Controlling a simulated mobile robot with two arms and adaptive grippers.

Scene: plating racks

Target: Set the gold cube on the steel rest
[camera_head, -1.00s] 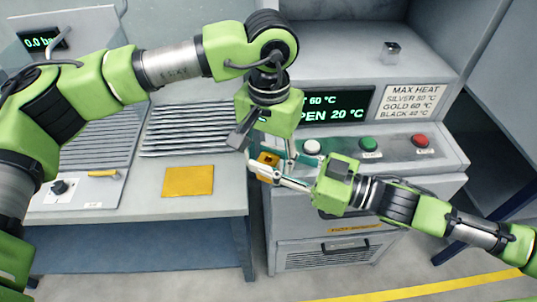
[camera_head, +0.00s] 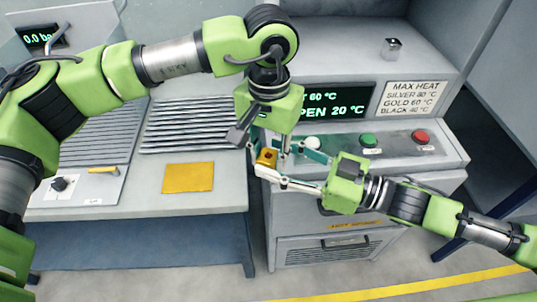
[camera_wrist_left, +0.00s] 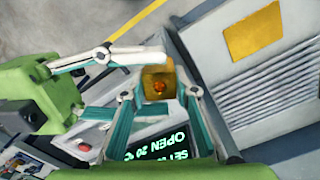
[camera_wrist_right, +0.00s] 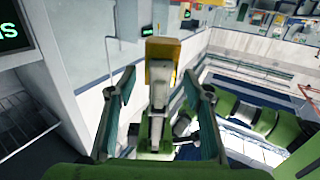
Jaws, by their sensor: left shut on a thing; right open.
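The gold cube (camera_head: 266,157), with a round mark on one face, is held up in front of the control panel. My left gripper (camera_head: 270,150) reaches down from above and is shut on it. In the left wrist view the cube (camera_wrist_left: 158,80) sits between the left fingertips. My right gripper (camera_head: 282,168) comes from the right and is open, its fingers spread around the cube's area. In the right wrist view the cube (camera_wrist_right: 161,58) lies beyond the gap between the open fingers. A ribbed grey steel surface (camera_head: 195,130) is on the left bench; whether it is the steel rest I cannot tell.
A flat yellow square (camera_head: 188,178) lies on the left bench. The panel has white, green (camera_head: 369,139) and red (camera_head: 421,137) buttons below a display reading 20 °C. A MAX HEAT sign (camera_head: 412,101) is beside the display.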

